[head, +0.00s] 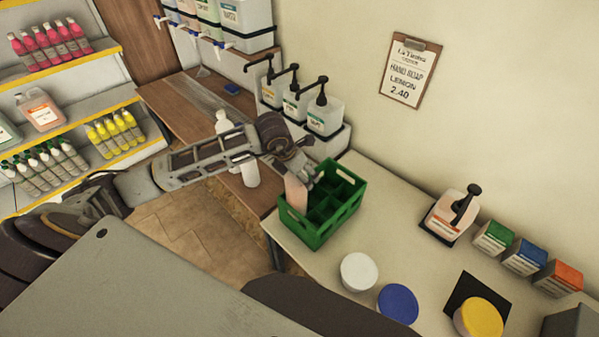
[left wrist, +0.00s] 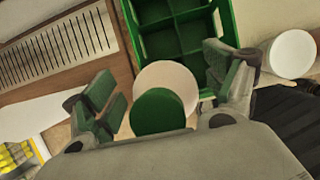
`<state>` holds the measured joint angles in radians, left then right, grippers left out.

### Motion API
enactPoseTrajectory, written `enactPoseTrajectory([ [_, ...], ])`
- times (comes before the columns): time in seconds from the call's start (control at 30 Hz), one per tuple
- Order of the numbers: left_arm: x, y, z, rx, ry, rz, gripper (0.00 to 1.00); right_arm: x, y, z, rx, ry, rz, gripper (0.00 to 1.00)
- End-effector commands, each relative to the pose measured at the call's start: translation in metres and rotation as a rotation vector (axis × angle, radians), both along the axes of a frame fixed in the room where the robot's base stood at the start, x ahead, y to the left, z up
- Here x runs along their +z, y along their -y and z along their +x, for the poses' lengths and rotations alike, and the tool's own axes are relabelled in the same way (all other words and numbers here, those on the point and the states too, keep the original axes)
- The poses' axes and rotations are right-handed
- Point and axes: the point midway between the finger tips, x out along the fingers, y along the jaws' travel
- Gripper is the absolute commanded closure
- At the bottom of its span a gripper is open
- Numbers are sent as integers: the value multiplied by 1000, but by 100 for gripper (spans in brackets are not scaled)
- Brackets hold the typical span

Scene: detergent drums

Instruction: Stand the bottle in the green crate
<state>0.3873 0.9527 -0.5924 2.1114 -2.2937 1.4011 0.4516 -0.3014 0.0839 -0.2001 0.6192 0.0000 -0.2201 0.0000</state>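The green crate (head: 318,232) stands on the light counter and is divided into several cells. My left gripper (head: 300,180) is at its left side, with fingers pointing down. A pinkish bottle (head: 295,193) is under the gripper, roughly upright, overlapping the crate's left corner. My right gripper is out of view.
Pump bottles (head: 325,118) stand behind the crate. A pump container (head: 447,218) and several boxes (head: 525,257) stand against the wall. A white bottle (head: 224,124) stands on the wooden surface.

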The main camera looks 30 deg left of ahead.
Motion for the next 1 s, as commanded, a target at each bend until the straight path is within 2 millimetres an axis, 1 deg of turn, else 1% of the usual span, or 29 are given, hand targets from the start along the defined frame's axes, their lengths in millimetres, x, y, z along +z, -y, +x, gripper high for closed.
enactPoseTrajectory([
  [0.27,0,0,0,0,0,0,13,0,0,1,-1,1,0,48],
  [0.5,4,-1,0,0,2,0,13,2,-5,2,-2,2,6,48],
  [0.67,18,-3,-6,-1,3,2,13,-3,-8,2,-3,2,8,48],
  [1.0,64,-9,-24,0,5,1,13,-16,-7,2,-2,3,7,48],
])
